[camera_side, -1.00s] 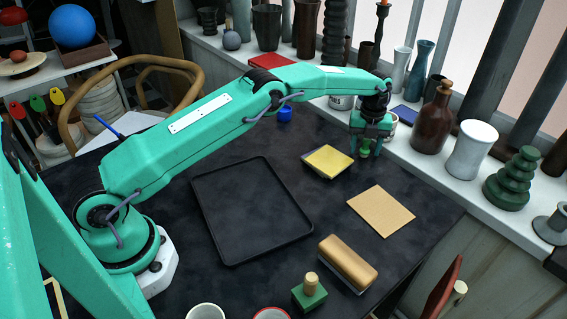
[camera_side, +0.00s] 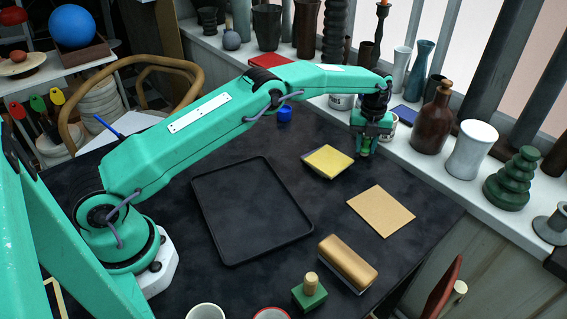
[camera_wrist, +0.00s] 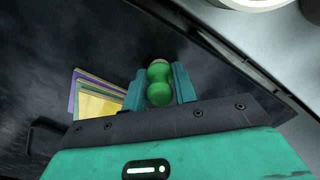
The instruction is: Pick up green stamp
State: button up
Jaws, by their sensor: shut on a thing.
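The green stamp (camera_wrist: 159,82) is a small rounded, waisted green piece in the wrist view, between my two teal fingers. My gripper (camera_wrist: 160,85) is shut on it. In the side view the green stamp (camera_side: 365,147) shows small at the tips of my gripper (camera_side: 366,150), at the far right of the dark table, beside the yellow pad. I cannot tell from the frames whether its lower end touches the table.
A yellow pad (camera_side: 328,161) lies just left of my gripper. A black tray (camera_side: 199,205), a tan sheet (camera_side: 381,211), a roller-like tan block (camera_side: 348,261) and a green block with a wooden knob (camera_side: 310,295) are on the table. The white sill (camera_side: 415,158) with pots borders the right.

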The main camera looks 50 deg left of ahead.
notch_tip(320, 180, up, 4)
jog(key=shift+f, duration=0.25)
jog(key=s+d+r, duration=0.6)
jog(key=d+r, duration=0.1)
jog(key=d, duration=0.2)
jog(key=shift+s+d, duration=0.25)
jog(key=shift+s, duration=0.15)
jog(key=shift+a, duration=0.1)
